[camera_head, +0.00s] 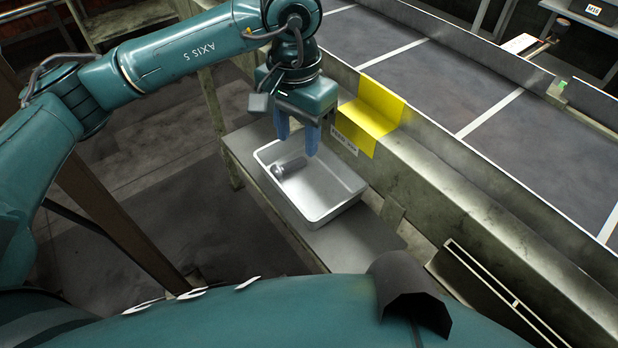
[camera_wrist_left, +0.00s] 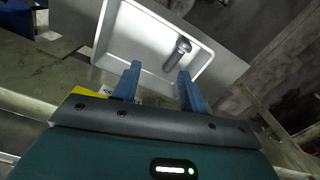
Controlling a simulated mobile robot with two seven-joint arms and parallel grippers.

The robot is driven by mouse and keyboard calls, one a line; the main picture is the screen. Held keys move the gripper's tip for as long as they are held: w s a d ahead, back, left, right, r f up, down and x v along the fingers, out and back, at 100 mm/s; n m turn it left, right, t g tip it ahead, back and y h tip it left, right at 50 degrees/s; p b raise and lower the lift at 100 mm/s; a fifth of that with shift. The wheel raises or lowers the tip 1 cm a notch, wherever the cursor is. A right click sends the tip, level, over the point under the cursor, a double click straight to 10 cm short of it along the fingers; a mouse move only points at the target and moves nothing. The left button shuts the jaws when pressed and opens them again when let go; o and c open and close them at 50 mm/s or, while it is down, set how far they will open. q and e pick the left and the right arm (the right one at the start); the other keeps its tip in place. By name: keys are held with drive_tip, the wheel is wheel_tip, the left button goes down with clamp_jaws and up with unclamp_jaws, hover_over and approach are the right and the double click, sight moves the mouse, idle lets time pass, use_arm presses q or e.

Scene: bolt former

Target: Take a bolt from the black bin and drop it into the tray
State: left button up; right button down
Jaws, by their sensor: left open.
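A light metal tray (camera_head: 335,203) stands on a narrow shelf beside the conveyor. A grey bolt (camera_head: 278,171) lies inside the tray near its far left corner. In the left wrist view the bolt (camera_wrist_left: 178,53) lies on the floor of the tray (camera_wrist_left: 118,40), ahead of the fingers. My left gripper (camera_head: 297,136) has blue fingers pointing down above the far end of the tray. Its fingers (camera_wrist_left: 156,82) are apart with nothing between them. The black bin is not visible in either view. My right gripper is not in view.
A yellow bracket (camera_head: 368,115) sits on the conveyor's side rail (camera_head: 440,175), just right of my left gripper. The grey shelf (camera_head: 360,240) has some bare room in front of the tray. A wide dark conveyor (camera_head: 500,110) runs along the right.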

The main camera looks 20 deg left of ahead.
use_arm(q)
wheel_tip(320, 180, up, 7)
drive_tip(key=shift+b, duration=0.3)
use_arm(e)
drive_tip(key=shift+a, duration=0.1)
